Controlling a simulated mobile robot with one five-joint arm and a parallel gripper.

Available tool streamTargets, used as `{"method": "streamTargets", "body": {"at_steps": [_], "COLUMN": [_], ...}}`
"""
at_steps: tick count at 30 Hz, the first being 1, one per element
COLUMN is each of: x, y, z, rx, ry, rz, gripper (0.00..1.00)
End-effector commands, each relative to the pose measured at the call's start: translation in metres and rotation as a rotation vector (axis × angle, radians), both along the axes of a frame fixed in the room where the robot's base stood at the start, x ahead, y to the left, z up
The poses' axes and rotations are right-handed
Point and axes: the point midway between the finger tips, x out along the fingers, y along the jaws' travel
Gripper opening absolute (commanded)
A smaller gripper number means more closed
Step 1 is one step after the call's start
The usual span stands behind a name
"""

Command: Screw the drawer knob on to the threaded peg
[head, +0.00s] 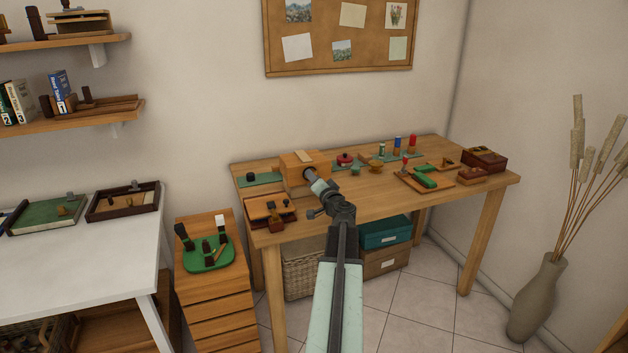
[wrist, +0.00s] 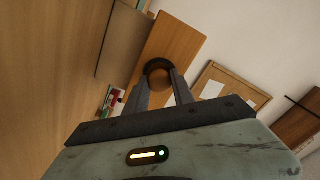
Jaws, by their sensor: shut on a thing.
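A dark round knob (wrist: 158,65) with a brown middle sits between the two fingertips of my gripper (wrist: 163,83) in the wrist view. My gripper is shut on it. In the head view, my gripper (head: 309,175) is at the front face of a small wooden drawer block (head: 290,160) on the workbench. The block's orange-brown face (wrist: 182,42) shows behind the knob in the wrist view. The threaded peg is not visible. I cannot tell whether the knob touches the face or the peg.
The workbench (head: 375,197) also bears a green mat with a dark piece (head: 251,178), a wooden box (head: 268,210) left of my arm, a red round pot (head: 345,159) and several small tools at the right. Its front middle is clear. A pinboard (head: 340,35) hangs above.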

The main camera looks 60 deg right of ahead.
Motion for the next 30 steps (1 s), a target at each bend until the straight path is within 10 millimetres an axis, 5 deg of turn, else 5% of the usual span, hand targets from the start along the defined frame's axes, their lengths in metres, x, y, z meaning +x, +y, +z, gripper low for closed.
{"method": "streamTargets", "body": {"at_steps": [5,13,14,16,30], "x": [0.002,0.002,0.002,0.002,-0.009], "y": [0.0,-0.001,-0.001,-0.001,0.007], "z": [0.0,0.001,0.001,0.001,0.0], "rx": [0.036,0.511,0.518,0.512,0.509], "ry": [-0.028,-0.389,-0.394,-0.39,-0.388], "rz": [0.001,0.002,0.002,0.002,0.0], "gripper": [0.0,0.0,0.35,0.55,0.55]}}
